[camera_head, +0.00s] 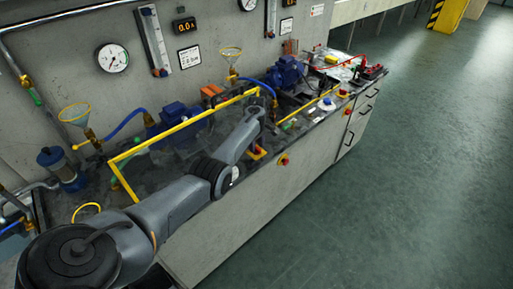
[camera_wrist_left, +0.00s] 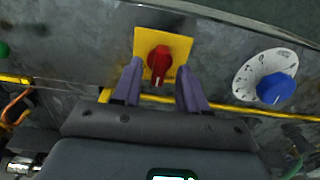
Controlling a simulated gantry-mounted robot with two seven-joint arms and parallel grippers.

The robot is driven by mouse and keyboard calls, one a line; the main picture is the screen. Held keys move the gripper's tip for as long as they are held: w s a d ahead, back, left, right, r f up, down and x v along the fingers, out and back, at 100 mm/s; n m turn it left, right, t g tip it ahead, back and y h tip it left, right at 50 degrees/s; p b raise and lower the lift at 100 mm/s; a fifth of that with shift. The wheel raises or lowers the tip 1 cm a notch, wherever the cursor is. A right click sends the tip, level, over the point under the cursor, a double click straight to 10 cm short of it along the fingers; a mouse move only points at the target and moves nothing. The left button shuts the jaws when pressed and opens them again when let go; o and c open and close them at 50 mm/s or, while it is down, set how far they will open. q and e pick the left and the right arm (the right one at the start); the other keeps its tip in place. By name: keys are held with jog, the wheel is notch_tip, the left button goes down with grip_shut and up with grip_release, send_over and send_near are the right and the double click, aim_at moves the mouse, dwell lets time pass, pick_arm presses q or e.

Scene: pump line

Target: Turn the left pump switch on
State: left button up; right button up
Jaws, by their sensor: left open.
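The pump switch is a red knob (camera_wrist_left: 159,60) on a square yellow plate (camera_wrist_left: 182,44), set in the dark bench top. In the wrist view its pale pointer mark faces the gripper. My left gripper (camera_wrist_left: 160,88) is open, with its two purple-grey fingers on either side of the knob's near part. I cannot tell whether they touch it. In the head view, the yellow plate (camera_head: 258,154) shows near the bench's front edge, just below the end of my left arm, which largely hides the fingers. My right gripper is in neither view.
A blue knob on a white dial (camera_wrist_left: 275,88) sits right of the switch in the wrist view. A yellow rail (camera_head: 180,127) runs along the bench near my arm. A red stop button (camera_head: 284,159) is on the front panel. The green floor (camera_head: 420,170) is clear.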

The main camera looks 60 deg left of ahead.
pick_arm(q)
jog(key=shift+f, duration=0.4)
grip_shut()
